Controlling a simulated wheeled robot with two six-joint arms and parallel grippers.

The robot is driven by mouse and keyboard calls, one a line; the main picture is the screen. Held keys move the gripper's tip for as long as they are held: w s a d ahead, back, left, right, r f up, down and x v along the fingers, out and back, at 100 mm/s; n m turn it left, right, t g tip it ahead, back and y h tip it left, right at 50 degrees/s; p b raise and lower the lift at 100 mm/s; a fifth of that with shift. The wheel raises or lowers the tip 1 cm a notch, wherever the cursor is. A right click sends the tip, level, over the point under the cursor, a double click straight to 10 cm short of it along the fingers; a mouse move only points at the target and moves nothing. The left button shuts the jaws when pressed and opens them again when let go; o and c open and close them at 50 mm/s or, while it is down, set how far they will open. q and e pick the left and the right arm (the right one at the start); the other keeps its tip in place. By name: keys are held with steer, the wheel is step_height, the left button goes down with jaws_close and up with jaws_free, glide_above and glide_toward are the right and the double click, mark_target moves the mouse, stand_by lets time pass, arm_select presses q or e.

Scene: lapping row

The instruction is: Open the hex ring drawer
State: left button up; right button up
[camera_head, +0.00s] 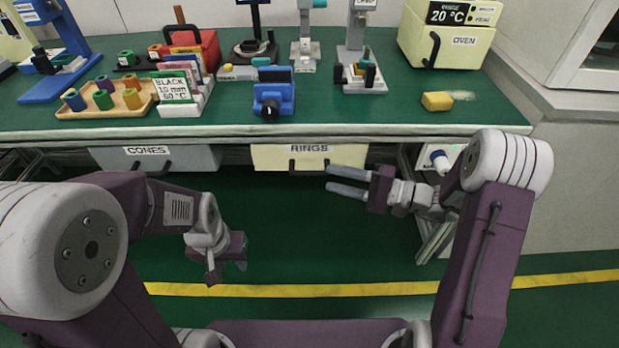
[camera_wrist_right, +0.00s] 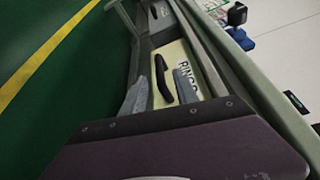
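A cream drawer labelled RINGS (camera_head: 275,157) sits under the bench top, its front looking flush or nearly so, with a dark bar handle (camera_head: 309,166) low on its right half. My right gripper (camera_head: 328,179) is open, just right of and slightly below the handle. In the right wrist view the drawer front (camera_wrist_right: 181,63) and its black handle (camera_wrist_right: 164,80) show between the two grey fingers (camera_wrist_right: 160,92); I cannot tell whether they touch it. My left gripper (camera_head: 228,262) hangs low over the floor, away from the drawers; its finger opening is unclear.
A grey drawer labelled CONES (camera_head: 158,157) is left of the RINGS drawer. The green bench top (camera_head: 330,112) holds a wooden tray, a blue vise, stands, a yellow block (camera_head: 437,101) and an oven (camera_head: 449,40). The green floor (camera_head: 310,235) before the drawers is clear.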

mark_target(313, 173)
steer(key=b+x, duration=0.1)
steer(key=x, duration=0.2)
steer(key=b+x, duration=0.1)
steer(key=x, duration=0.2)
steer(key=shift+w+a+f, duration=0.1)
steer(key=shift+a+f, duration=0.15)
steer(key=shift+a, duration=0.1)
steer(key=shift+w+a+r, duration=0.1)
steer(key=shift+w+a, duration=0.1)
steer(key=shift+a, duration=0.2)
jaws_close()
stand_by(0.6)
